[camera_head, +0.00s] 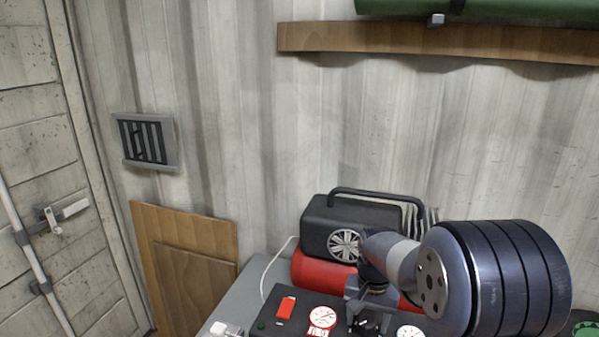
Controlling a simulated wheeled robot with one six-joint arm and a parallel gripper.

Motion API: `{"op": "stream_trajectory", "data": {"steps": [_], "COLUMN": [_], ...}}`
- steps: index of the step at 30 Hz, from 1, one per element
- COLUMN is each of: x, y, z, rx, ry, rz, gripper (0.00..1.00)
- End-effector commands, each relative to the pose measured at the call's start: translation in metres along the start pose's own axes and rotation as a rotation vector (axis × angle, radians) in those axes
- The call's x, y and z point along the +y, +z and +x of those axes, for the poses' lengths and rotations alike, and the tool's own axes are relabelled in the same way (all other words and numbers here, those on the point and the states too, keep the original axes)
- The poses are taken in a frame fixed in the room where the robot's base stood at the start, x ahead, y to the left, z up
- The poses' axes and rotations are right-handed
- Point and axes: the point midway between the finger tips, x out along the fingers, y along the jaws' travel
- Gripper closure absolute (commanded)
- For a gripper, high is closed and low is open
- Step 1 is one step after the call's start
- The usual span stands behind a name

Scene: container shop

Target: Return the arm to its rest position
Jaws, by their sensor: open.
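My arm (500,280) reaches in from the lower right, with its large dark ribbed joint nearest the camera. My gripper (367,326) points down over a black panel (262,328) on the grey bench. The gripper is open, and I see nothing held in it. Its fingertips are small and dark against the panel, so I cannot tell whether they touch it. The arm hides part of the bench and the right side of the things behind it.
A black machine with a handle (325,222) and a red cylinder (310,270) stand close behind my gripper. The panel carries a red switch (286,307) and white gauges (322,317). A wooden shelf (400,40) is above. Boards (190,265) lean left of the grey bench (250,275).

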Motion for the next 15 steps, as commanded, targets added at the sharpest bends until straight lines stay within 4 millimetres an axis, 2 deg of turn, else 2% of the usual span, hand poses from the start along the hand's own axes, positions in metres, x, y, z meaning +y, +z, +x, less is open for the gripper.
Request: {"op": "stream_trajectory", "data": {"steps": [13,15], "x": [0.0,-0.001], "y": [0.0,-0.001], "z": [0.0,-0.017], "rx": [0.0,0.006], "ry": [0.0,-0.004], "rz": [0.359,0.358], "gripper": [0.41,0.41]}}
